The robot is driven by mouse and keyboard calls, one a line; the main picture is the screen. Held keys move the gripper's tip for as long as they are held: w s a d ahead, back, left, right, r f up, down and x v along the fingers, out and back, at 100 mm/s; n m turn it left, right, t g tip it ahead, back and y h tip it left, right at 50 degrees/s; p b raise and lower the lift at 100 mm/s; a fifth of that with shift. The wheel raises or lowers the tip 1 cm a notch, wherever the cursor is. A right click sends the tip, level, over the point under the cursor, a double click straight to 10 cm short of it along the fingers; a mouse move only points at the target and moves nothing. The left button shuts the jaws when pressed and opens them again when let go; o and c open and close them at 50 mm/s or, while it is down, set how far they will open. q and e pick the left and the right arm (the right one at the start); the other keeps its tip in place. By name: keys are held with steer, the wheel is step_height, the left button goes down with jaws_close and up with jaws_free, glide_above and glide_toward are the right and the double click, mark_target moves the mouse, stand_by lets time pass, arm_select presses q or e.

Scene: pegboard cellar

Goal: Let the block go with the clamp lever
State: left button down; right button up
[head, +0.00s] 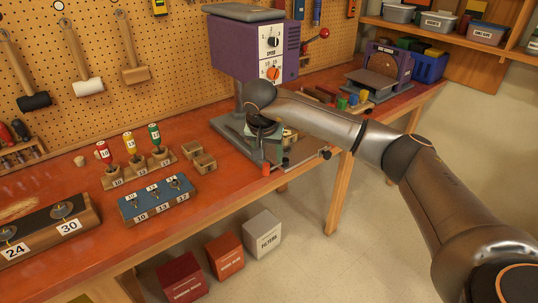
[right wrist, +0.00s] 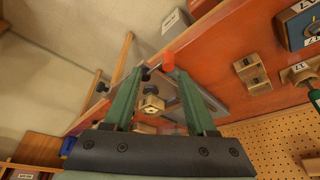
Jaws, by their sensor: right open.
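A small wooden block (right wrist: 151,104) with a dark hole sits at the drill press base, between my fingers in the right wrist view. In the head view its pale edge (head: 290,136) shows beside my gripper. A red knob (right wrist: 168,62), seemingly the clamp lever's end, is just past my fingertips; it also shows at the bench's front edge (head: 265,169). My right gripper (right wrist: 157,74) has its green fingers apart around the lever's end, with no visible grip. In the head view it points down (head: 268,152). Contact cannot be told. My left gripper is out of view.
The purple drill press (head: 240,48) stands right behind my right gripper. A black knob (head: 325,154) sticks out at the bench edge. Two small wooden blocks (head: 204,163), a blue bit holder (head: 157,200) and screwdrivers (head: 130,146) stand to the left. Bins (head: 263,234) are on the floor.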

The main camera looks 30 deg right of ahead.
steer(key=v, duration=0.6)
stand_by(0.4)
steer(key=shift+r, duration=0.15)
stand_by(0.4)
steer(key=v, duration=1.2)
steer(key=shift+r, duration=0.2)
steer(key=shift+s+a+f, duration=0.1)
steer(key=shift+a, duration=0.05)
